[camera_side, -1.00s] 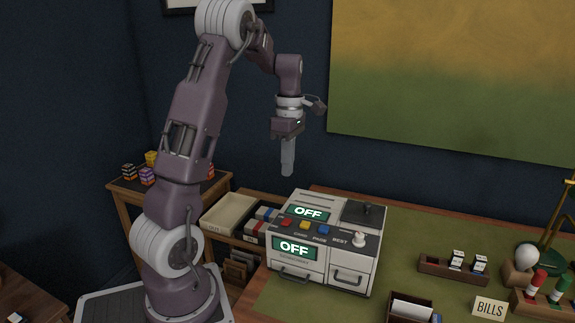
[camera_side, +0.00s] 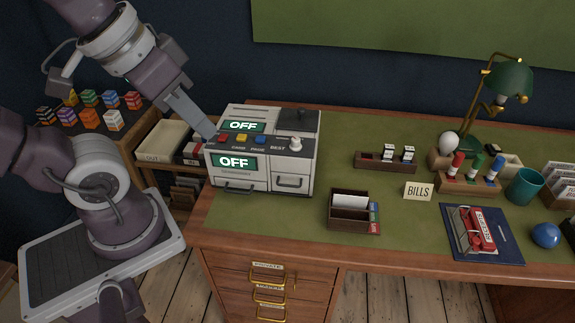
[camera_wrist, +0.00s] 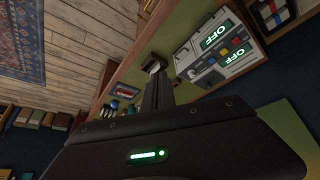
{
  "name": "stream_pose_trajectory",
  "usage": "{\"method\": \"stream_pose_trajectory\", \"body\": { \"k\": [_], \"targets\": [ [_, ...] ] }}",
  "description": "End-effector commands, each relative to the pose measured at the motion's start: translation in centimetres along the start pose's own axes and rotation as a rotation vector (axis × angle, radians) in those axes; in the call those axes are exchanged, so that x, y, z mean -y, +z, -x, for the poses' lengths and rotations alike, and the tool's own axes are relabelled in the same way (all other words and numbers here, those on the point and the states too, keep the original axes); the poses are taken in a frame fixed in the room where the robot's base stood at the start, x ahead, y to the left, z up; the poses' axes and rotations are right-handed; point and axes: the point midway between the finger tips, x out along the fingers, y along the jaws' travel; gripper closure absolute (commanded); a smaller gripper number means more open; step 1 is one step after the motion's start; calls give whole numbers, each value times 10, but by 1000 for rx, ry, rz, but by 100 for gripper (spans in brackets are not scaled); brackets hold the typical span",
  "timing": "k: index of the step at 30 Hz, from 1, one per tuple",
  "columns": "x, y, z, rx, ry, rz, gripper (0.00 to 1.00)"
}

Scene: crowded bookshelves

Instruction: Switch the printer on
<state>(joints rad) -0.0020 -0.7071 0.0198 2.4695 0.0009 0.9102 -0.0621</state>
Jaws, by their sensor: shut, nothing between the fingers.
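The printer (camera_side: 262,181) is a pale boxy machine at the desk's back left corner. Its upper display (camera_side: 243,126) and front display (camera_side: 234,162) both read OFF.
A tray (camera_side: 160,143) and a shelf of colored blocks lie to the left.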

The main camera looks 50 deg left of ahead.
Motion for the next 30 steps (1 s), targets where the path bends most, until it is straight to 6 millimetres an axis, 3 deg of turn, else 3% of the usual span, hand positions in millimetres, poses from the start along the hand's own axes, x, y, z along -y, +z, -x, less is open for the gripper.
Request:
{"method": "stream_pose_trajectory", "body": {
  "k": [2,5,9,12,15,18,23,30],
  "targets": [
    [11,-25,-4,65,-10,212,100],
    [45,-72,-22,179,-88,672,100],
    [121,-120,-71,269,-348,1353,100],
    [176,-132,-107,244,-585,1739,100],
    [215,-133,-130,175,-774,1980,100],
    [234,-131,-142,121,-876,2094,100],
    [241,-122,-153,106,-903,2126,100],
    [251,-89,-191,111,-903,2125,100]
  ]
}}
